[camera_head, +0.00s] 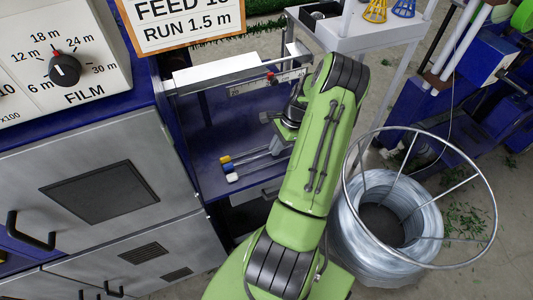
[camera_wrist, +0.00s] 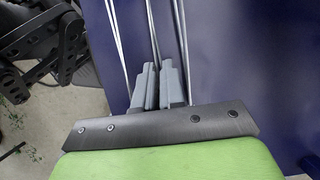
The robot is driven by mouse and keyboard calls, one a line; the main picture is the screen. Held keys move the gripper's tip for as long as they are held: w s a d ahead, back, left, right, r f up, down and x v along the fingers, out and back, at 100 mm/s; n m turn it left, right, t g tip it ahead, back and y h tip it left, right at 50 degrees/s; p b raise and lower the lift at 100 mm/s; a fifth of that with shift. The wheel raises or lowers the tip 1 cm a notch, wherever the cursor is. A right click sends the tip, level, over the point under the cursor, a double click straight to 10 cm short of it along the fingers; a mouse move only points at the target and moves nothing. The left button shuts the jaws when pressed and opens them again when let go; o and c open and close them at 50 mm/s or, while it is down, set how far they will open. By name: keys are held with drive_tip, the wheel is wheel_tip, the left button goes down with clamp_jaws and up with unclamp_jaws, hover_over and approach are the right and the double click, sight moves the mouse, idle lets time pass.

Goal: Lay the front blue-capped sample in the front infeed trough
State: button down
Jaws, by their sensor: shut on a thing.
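My gripper (camera_wrist: 157,66) is low over the bench at the rods' right side, mostly hidden by my green arm in the head view. In the wrist view its grey fingers are shut on the middle thin rod (camera_wrist: 151,28). Another rod runs on each side, left (camera_wrist: 117,45) and right (camera_wrist: 182,40). The held rod's cap is out of the wrist view. I cannot clearly make out the infeed trough.
A rail with a scale (camera_head: 250,87) and a red part crosses behind the bench. A control cabinet (camera_head: 115,190) stands at left. A wire coil (camera_head: 385,225) in a round frame stands at right, and a grey trolley (camera_head: 350,35) behind.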

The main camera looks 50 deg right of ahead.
wheel_tip(320, 180, up, 10)
drive_tip(key=p, duration=0.2)
drive_tip(key=shift+p, duration=0.35)
